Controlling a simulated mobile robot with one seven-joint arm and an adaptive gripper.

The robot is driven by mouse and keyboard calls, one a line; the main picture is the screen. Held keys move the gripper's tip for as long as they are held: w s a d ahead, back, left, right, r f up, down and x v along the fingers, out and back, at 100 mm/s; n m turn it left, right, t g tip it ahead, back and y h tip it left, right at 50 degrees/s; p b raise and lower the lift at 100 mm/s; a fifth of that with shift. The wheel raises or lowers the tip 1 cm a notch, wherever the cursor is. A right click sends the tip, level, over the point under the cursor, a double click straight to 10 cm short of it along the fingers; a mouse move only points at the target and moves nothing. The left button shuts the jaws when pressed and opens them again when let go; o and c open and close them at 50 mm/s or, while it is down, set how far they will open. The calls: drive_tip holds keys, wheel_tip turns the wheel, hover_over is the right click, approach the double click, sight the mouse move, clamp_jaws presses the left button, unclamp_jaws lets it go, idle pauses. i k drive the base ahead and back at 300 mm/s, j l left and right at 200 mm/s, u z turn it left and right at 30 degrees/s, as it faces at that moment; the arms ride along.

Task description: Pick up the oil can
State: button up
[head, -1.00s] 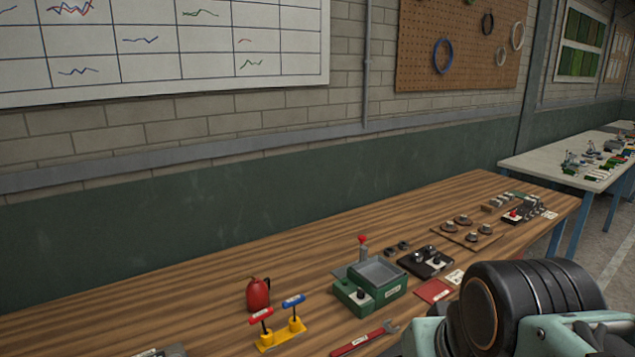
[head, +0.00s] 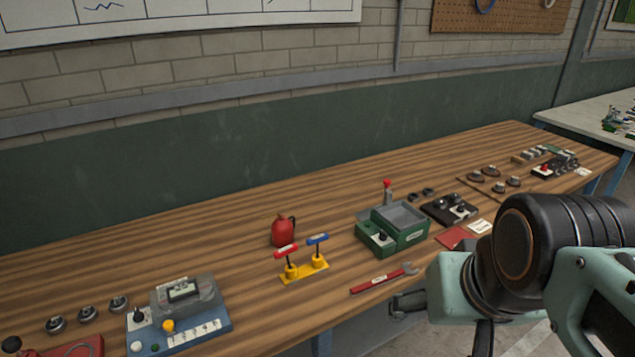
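The oil can (head: 283,231) is a small red can with a dark handle on its right side. It stands upright on the wooden workbench (head: 130,250), behind a yellow holder. My arm fills the lower right of the head view. A dark part of my gripper (head: 408,305) shows at the bench's front edge, well to the right of and nearer than the can. The rest of the gripper is hidden or out of frame, so its opening does not show. Nothing of mine touches the can.
The yellow holder (head: 304,271) with red and blue T-handled tools stands just in front of the can. A red-handled wrench (head: 384,277) and a green box device (head: 393,232) lie to the right. A blue instrument (head: 178,318) is at front left. Bare wood lies left of the can.

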sight(282, 229)
drive_tip(key=i+j+u, duration=0.5)
drive_tip(key=u, duration=0.15)
drive_tip(key=i+j+u, duration=0.1)
drive_tip(key=i+u, duration=0.25)
drive_tip(key=u, duration=0.5)
drive_tip(key=i+z, duration=0.1)
drive_tip(key=z, duration=0.15)
